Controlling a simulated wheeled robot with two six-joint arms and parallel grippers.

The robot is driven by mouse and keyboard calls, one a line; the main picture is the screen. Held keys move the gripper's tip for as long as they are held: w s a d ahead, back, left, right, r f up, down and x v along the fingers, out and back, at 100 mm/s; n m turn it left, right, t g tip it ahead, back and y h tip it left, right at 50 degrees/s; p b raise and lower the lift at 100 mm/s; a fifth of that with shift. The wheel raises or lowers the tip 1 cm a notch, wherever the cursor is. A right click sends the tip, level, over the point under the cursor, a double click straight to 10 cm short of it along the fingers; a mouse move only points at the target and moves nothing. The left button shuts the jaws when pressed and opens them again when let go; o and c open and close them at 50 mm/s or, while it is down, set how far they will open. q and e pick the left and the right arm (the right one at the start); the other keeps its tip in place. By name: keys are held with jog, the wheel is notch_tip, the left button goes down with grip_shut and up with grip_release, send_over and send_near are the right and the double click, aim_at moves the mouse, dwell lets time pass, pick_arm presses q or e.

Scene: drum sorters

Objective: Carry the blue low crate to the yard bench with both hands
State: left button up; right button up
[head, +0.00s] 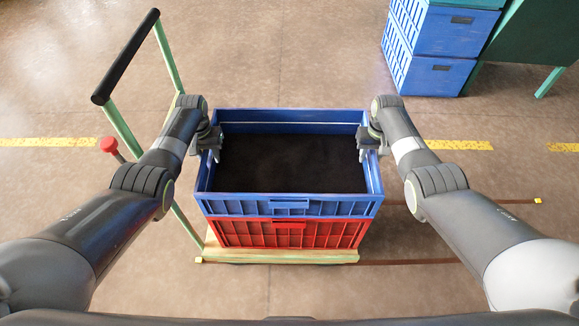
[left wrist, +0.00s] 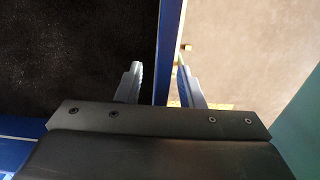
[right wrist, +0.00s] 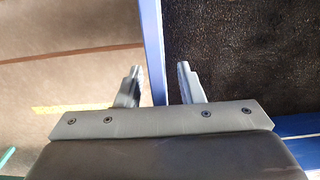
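The blue low crate (head: 290,207) sits level on top of a red crate (head: 290,234) in the middle of the head view. Its inside is dark. My left gripper (head: 207,145) is at the crate's left wall; in the left wrist view its open fingers (left wrist: 158,82) stand on either side of the blue wall (left wrist: 170,35), with gaps. My right gripper (head: 369,144) is at the right wall; in the right wrist view its open fingers (right wrist: 158,84) straddle the wall (right wrist: 152,40), with gaps. I cannot tell whether the green table (head: 532,38) is the yard bench.
The red crate stands on a cart with a wooden deck (head: 280,257), green frame and black push handle (head: 125,57) at left. A red knob (head: 109,144) is beside it. Stacked blue crates (head: 432,74) stand at the back right, beside the green table. Floor at upper middle is clear.

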pick_arm(q)
grip_shut()
pick_arm(e)
grip_shut()
dwell(1.2)
pick_arm(q)
jog(key=shift+w+r, duration=0.1)
jog(key=shift+r, duration=0.05)
pick_arm(e)
jog(key=shift+w+r, duration=0.1)
jog(key=shift+r, duration=0.05)
